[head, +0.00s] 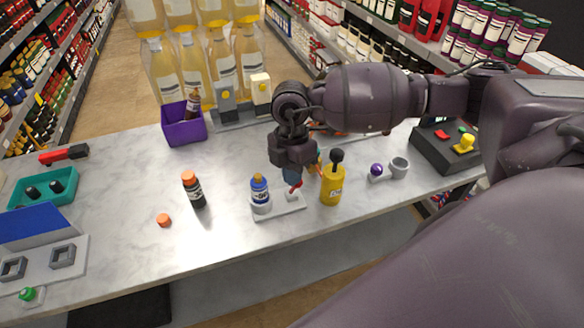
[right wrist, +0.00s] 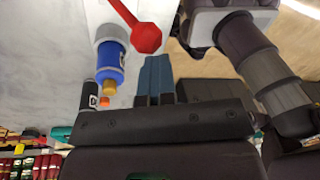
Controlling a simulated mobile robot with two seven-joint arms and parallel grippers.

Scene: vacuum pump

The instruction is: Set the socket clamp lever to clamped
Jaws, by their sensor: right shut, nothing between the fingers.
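The socket clamp is a pale grey base plate (head: 287,206) near the table's front middle. A blue bottle with a yellow top (head: 259,189) stands upright in its round socket; the bottle also shows in the right wrist view (right wrist: 110,62). The red lever (head: 295,186) is at the plate's right side, partly hidden by my right gripper. In the right wrist view the lever's red knob (right wrist: 146,38) is just past the fingertips. My right gripper (head: 293,178) is shut and empty, its blue fingers (right wrist: 155,72) close to the knob; contact cannot be told. My left gripper is not seen.
A yellow bottle with a black top (head: 332,186) stands close right of the gripper. A dark bottle with an orange cap (head: 193,190) and a loose orange cap (head: 163,220) are left. A purple bin (head: 184,128) stands behind. The front-left tabletop has free room.

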